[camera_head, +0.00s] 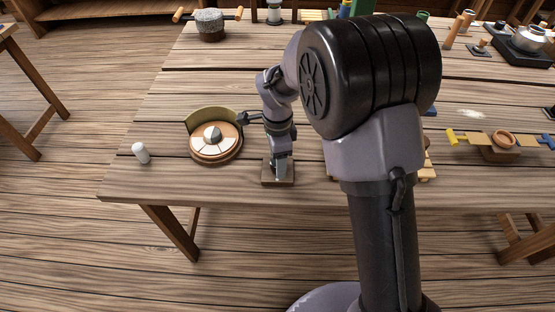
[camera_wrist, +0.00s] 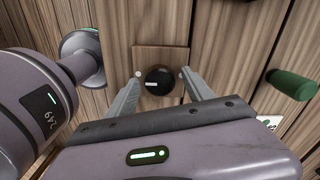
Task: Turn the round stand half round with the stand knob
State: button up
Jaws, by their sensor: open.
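The round stand (camera_head: 214,151) is a wooden disc with a pale segmented top, left of my arm on the table. A small grey and white piece (camera_head: 212,134) sits at its middle, and a curved olive screen (camera_head: 207,115) stands along its back. The stand knob looks to be the round black knob (camera_wrist: 158,84) with a white mark, on a square wooden block (camera_wrist: 160,57). That block also shows in the head view (camera_head: 268,180). My gripper (camera_wrist: 162,76) is open, with one finger on each side of the knob. I cannot tell whether the fingers touch it.
A small white cylinder (camera_head: 141,153) stands left of the stand. A grey stone drum with handles (camera_head: 210,24) is at the back. A green cylinder (camera_wrist: 291,85) shows in the wrist view.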

notch_tip(320, 180, up, 16)
jog(key=p, duration=0.6)
jog(key=shift+r, duration=0.25)
